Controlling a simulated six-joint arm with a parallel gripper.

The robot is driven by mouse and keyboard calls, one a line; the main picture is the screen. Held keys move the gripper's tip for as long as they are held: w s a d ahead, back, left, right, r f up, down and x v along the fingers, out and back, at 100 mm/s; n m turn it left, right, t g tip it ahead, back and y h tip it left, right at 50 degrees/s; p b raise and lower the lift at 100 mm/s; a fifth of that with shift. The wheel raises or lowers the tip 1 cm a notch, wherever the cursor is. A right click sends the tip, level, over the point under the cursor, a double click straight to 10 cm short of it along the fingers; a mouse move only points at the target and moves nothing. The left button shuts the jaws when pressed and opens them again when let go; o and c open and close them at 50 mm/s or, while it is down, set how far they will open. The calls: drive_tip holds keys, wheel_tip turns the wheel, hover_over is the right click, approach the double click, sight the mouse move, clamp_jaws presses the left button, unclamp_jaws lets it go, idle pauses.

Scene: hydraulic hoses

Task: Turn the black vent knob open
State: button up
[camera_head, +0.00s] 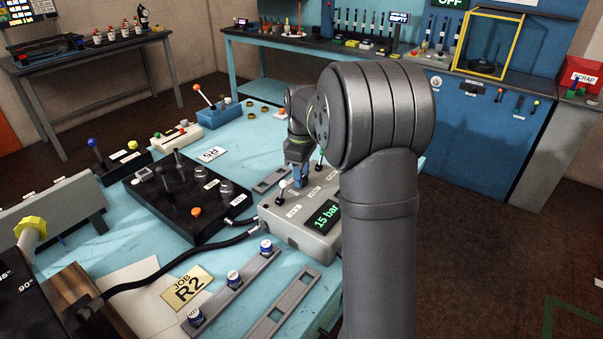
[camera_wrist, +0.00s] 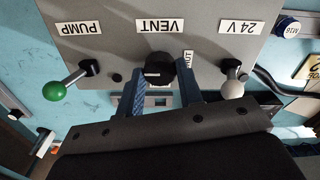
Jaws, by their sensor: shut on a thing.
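The black vent knob (camera_wrist: 158,69) shows in the wrist view on a grey control box (camera_wrist: 205,50), below the VENT label (camera_wrist: 160,26). My gripper (camera_wrist: 160,84) has its two blue fingers on either side of the knob and is shut on it. In the head view my gripper (camera_head: 298,174) reaches down onto the grey box (camera_head: 290,226), and the knob is hidden behind the fingers there.
A green-tipped PUMP lever (camera_wrist: 58,89) and a white-tipped 24 V lever (camera_wrist: 232,88) stand close on either side of the fingers. The box's display (camera_head: 325,215) reads 15 bar. A black hose (camera_head: 190,252) runs from the box to the left. A black manifold (camera_head: 190,195) lies left.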

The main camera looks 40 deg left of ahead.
drive_tip(key=shift+m, duration=0.3)
drive_tip(key=m, duration=0.3)
drive_tip(key=shift+m, duration=0.3)
drive_tip(key=m, duration=0.4)
drive_tip(key=shift+m, duration=0.3)
drive_tip(key=m, duration=0.9)
drive_tip(key=o, duration=1)
drive_tip(key=shift+c, duration=0.2)
